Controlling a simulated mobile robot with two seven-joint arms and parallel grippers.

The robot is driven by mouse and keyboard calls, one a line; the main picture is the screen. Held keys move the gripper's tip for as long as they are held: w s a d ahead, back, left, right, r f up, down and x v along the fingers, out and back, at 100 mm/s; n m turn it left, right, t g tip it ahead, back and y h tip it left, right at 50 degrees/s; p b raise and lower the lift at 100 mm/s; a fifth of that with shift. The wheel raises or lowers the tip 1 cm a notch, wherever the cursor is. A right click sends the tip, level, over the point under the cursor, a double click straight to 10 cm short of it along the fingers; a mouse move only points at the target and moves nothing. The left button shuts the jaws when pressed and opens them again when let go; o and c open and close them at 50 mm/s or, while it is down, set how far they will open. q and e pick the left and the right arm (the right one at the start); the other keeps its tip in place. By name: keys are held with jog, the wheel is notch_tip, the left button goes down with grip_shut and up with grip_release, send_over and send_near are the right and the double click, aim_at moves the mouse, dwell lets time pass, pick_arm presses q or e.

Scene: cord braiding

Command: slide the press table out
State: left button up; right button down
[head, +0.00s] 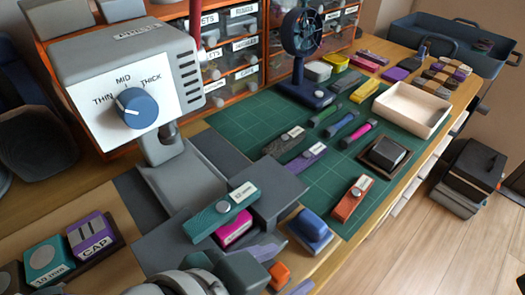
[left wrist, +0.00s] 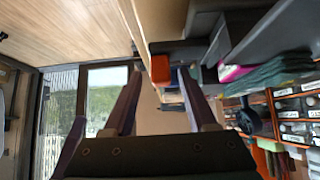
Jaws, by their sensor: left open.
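The press (head: 130,75) is a grey machine with a blue dial marked THIN, MID and THICK. Below its head lies a light grey tray-like plate (head: 183,178), with a flat grey slab (head: 268,188) beside it. I cannot tell which of these is the sliding press table. A labelled teal block (head: 221,210) and a magenta block (head: 236,232) lie at the slab's near side. My left gripper (head: 283,265) is open at the bottom, near the table's front edge. A small orange piece (head: 279,275) shows between its fingers, also in the left wrist view (left wrist: 160,69); contact is unclear.
A blue block (head: 311,230) stands close right of my left gripper. A green cutting mat (head: 250,120) holds cords, an orange-brown labelled block (head: 352,198), a cream tray (head: 412,110) and a fan (head: 303,45). Purple CAP (head: 91,236) and teal (head: 47,258) blocks lie left.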

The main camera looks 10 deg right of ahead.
pick_arm(q)
jog(key=p+v, duration=0.3)
jog(key=v, duration=0.7)
jog(key=w+a+r+n+t+y+p, duration=0.1)
jog(key=a+r+n+y+p, duration=0.1)
jog(key=r+p, duration=0.35)
jog(key=w+a+r+n+y+p, duration=0.1)
jog(key=a+r+n+p, duration=0.1)
jog(key=a+r+p, duration=0.3)
jog(key=s+a+r+n+g+y+p, duration=0.3)
jog(key=s+a+r+n+y+p, duration=0.25)
jog(key=a, duration=0.45)
notch_tip(320, 180, up, 37)
jog(key=h+p, duration=0.1)
jog(key=p, duration=3.5)
jog(key=shift+s+d+r+m, duration=0.2)
jog(key=shift+s+d+m, duration=0.05)
jog(key=shift+d+m, duration=0.1)
jog(key=shift+h, duration=0.25)
